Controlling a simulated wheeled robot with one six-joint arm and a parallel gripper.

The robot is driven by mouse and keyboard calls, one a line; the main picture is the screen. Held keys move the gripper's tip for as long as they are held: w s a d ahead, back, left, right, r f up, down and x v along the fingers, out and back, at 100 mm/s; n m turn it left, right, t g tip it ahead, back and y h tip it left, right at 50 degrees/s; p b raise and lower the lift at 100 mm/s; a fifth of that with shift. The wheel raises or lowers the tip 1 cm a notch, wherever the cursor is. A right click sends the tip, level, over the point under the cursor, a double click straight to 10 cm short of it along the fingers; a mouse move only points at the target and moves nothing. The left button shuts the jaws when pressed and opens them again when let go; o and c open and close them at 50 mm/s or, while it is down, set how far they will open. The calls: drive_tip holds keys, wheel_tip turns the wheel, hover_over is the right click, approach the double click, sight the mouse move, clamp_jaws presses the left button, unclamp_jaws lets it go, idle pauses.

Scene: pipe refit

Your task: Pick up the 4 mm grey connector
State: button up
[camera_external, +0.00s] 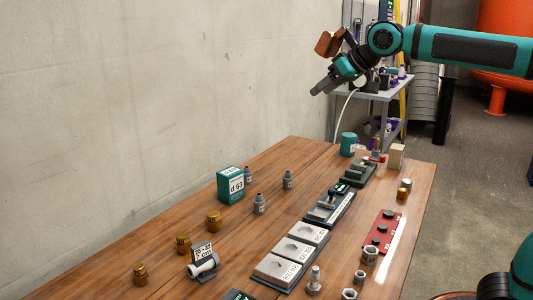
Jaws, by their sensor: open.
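Several small grey connectors stand on the wooden table (225,243): one grey connector (287,180) near the middle, a second grey connector (259,204) to its left and nearer, and a third grey connector (248,174) partly behind the teal box. Their size marks are too small to read, so I cannot tell which is the 4 mm one. My gripper (320,88) is high above the table's far end, well away from the connectors. It is open, and I see nothing held in it.
The teal box (230,186) marked "d 63" stands beside the connectors. Brass fittings (183,242) and a white pipe piece with a card (203,265) are at the left. Grey trays (278,270) run along the middle. A red plate (381,232) and nuts (370,254) are at the right.

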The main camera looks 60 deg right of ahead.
drive_tip(key=w+f+m+g, duration=0.1)
drive_tip(key=w+f+g, duration=0.15)
drive_tip(key=w, duration=0.55)
drive_tip(key=w+f+g, duration=0.2)
drive_tip(key=w+f, duration=0.1)
drive_tip(key=w, duration=0.4)
drive_tip(key=m+g, duration=0.1)
drive_tip(key=g, duration=0.4)
hover_over(247, 167)
wheel_tip(247, 167, down, 12)
drive_tip(key=f, duration=1.1)
drive_tip(key=shift+w+f, duration=0.1)
drive_tip(key=shift+w, duration=0.1)
drive_tip(key=shift+s+f, duration=0.2)
drive_tip(key=shift+f, duration=2.45)
drive_tip(key=c, duration=1.1)
